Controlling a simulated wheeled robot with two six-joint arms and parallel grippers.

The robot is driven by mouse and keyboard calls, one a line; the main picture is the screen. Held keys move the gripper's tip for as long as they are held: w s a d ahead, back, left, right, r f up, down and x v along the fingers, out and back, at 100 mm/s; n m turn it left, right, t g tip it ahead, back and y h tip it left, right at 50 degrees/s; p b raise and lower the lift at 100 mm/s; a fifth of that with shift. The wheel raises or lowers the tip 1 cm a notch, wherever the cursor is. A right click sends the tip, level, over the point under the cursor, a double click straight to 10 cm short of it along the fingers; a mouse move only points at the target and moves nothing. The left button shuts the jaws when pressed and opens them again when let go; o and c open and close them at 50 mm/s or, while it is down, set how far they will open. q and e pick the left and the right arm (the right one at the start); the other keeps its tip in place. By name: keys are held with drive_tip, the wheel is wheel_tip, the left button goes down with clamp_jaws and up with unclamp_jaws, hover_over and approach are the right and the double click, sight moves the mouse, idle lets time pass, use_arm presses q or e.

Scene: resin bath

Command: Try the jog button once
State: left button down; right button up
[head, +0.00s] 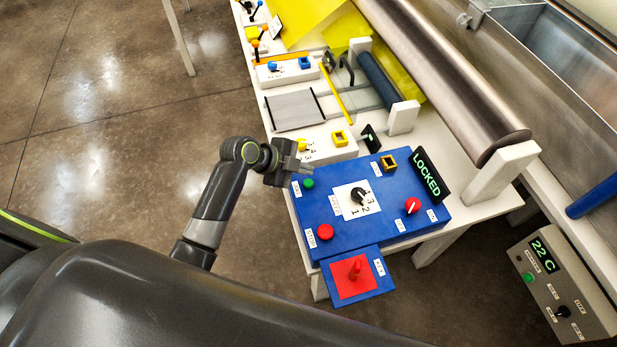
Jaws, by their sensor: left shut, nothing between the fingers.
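The blue control panel (365,232) lies on the white bench. It carries a green button (308,183) at its left corner, a red button (325,231) near its front left and a yellow-framed square button (388,162) at the back. Their small labels are too small to read, so I cannot tell which one is the jog button. My left gripper (308,169) is shut and empty, at the panel's left corner just above the green button in the picture. Whether it touches anything is unclear. My right gripper is not in view.
The panel also has a black numbered dial (358,196), a red-and-white knob (411,205) and a display (430,176) reading LOCKED. A large metal roller (450,80) lies behind. A grey box (565,290) reads 22 C.

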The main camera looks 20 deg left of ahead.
use_arm(q)
wheel_tip(320, 180, up, 3)
drive_tip(key=shift+f+p, duration=0.2)
drive_tip(key=shift+p, duration=0.6)
